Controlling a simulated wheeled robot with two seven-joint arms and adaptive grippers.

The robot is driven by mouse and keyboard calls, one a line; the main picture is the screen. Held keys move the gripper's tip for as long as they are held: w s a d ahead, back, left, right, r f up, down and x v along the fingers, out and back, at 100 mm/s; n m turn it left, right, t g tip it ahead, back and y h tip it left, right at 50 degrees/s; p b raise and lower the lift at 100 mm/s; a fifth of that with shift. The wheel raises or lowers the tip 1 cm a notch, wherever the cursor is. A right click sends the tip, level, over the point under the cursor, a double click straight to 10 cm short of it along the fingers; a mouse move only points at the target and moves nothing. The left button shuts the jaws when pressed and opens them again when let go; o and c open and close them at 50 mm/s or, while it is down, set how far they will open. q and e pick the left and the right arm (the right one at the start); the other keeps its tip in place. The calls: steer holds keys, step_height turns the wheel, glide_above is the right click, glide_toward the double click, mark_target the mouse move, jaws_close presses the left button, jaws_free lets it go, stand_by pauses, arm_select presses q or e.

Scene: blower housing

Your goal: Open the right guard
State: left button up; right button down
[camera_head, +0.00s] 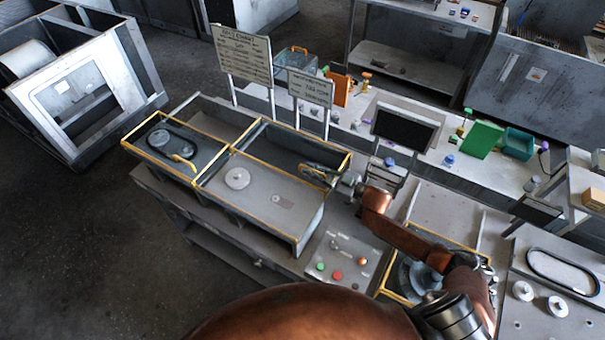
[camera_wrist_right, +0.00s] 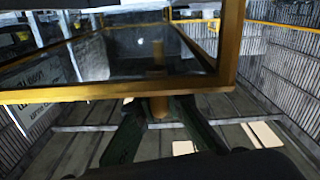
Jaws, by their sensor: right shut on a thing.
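The right guard (camera_wrist_right: 95,94) is a see-through dark pane in a yellow frame, seen close up in the wrist view. Its yellow post-like handle (camera_wrist_right: 158,104) stands between the fingers of my right gripper (camera_wrist_right: 160,125), which is shut on it. In the head view my right gripper (camera_head: 318,172) is at the right side of the right-hand yellow-edged housing bay (camera_head: 255,192). A white disc (camera_head: 237,178) shows in that bay. I cannot tell how far the guard stands open. My left gripper is not in view.
The left bay (camera_head: 160,147) holds dark pulleys and a yellow handle. A button panel (camera_head: 341,260) lies in front on the right. Two signs (camera_head: 243,55) stand behind the housing. A cluttered bench (camera_head: 455,150) runs along the back right.

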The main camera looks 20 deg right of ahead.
steer(key=c, duration=2.4)
jaws_free()
steer(key=shift+o, duration=1.9)
steer(key=shift+s+d, duration=0.2)
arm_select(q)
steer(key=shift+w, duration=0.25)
arm_select(e)
steer(key=v, duration=1.1)
steer(key=shift+s, duration=0.2)
steer(key=shift+d, duration=0.1)
